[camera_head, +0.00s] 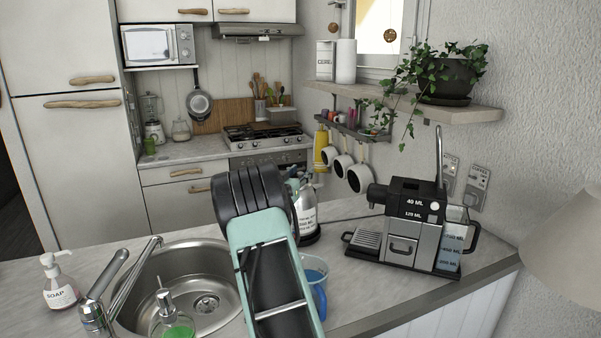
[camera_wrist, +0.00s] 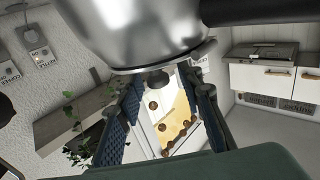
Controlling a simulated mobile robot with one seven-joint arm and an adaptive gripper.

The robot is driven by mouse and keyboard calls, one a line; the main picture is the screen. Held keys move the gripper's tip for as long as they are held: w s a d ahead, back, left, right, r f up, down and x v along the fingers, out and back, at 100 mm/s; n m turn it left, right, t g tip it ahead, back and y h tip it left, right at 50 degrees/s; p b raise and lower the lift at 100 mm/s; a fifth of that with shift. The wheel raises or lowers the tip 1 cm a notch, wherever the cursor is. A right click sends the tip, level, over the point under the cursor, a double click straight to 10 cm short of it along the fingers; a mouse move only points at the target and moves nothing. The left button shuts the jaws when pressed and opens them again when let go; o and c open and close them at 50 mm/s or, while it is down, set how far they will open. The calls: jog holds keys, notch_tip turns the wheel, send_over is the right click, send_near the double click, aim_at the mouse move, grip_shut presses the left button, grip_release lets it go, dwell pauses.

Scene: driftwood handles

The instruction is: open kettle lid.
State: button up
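The kettle (camera_head: 307,212) stands on the counter behind my arm in the head view, and my arm hides its left side. Its shiny metal body (camera_wrist: 145,30) fills the top of the wrist view, appearing upside down. The lid's dark knob (camera_wrist: 158,82) shows below the metal rim. My gripper (camera_wrist: 160,88) is open, with one blue-grey finger on each side of the knob. A gap shows between the knob and each finger. The lid looks seated on the body. In the head view most of my gripper is hidden behind my own arm.
A coffee machine (camera_head: 408,222) stands right of the kettle. A blue measuring jug (camera_head: 316,282) is close beside my arm. The sink (camera_head: 185,272), faucet (camera_head: 115,280) and soap bottle (camera_head: 58,285) are left. A plant shelf (camera_head: 420,99) hangs above. Mugs (camera_head: 343,168) hang behind the kettle.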

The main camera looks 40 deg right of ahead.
grip_shut()
dwell(0.3)
